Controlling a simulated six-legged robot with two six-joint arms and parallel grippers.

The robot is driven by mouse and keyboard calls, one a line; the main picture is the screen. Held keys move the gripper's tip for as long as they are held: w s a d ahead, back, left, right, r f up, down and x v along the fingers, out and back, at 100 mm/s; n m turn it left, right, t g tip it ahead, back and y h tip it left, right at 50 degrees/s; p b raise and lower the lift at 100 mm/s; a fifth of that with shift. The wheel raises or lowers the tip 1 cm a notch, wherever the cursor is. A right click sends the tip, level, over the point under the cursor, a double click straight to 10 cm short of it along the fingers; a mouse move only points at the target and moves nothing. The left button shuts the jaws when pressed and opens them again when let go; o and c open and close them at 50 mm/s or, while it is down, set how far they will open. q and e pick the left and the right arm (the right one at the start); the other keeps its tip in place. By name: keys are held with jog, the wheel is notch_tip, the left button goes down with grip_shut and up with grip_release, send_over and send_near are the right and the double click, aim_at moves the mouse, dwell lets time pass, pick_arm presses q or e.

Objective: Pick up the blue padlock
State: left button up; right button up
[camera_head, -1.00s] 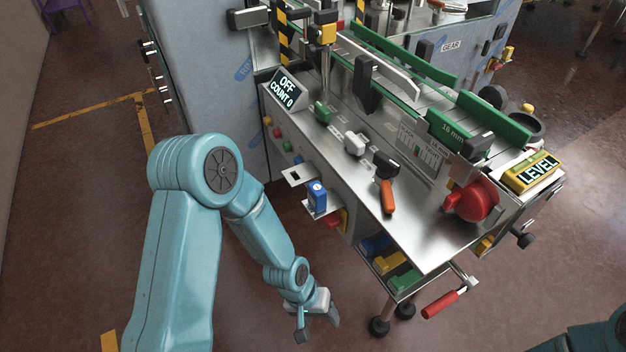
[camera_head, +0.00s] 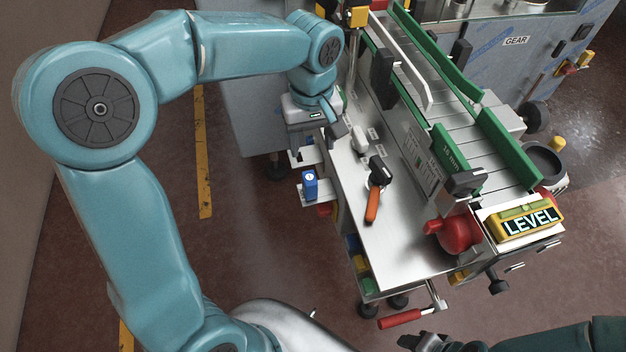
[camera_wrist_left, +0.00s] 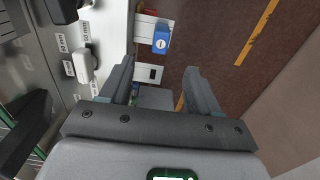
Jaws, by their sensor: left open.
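The blue padlock (camera_head: 310,184) stands on a small white shelf (camera_head: 307,200) that juts from the machine's left side. In the left wrist view the padlock (camera_wrist_left: 161,40) shows just beyond the fingertips, between their lines, with a round light mark on its face. My left gripper (camera_head: 318,130) is above and behind the padlock, beside the machine's edge. In the left wrist view its fingers (camera_wrist_left: 158,67) are apart with nothing between them. My right gripper (camera_head: 428,342) is a dark shape at the bottom edge, partly cut off; its jaws are unclear.
A second white shelf (camera_wrist_left: 150,73) with a dark square lies beside the padlock's shelf. The metal machine top (camera_head: 392,240) carries an orange-handled lever (camera_head: 373,203), a white knob (camera_head: 359,139) and a red knob (camera_head: 455,234). Brown floor (camera_head: 250,235) is clear left of the padlock.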

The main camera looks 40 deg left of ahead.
pick_arm(q)
send_over(310, 177)
jog(key=f, duration=0.8)
jog(key=shift+s+d, duration=0.2)
jog(key=shift+s, duration=0.1)
jog(key=shift+s+d+f, duration=0.15)
jog(key=shift+f, duration=0.3)
jog(key=f, duration=0.3)
jog(key=f+p, duration=0.1)
jog(key=shift+w+a+f, duration=0.35)
jog(key=shift+w+a, duration=0.05)
jog(key=shift+f, duration=0.2)
grip_shut()
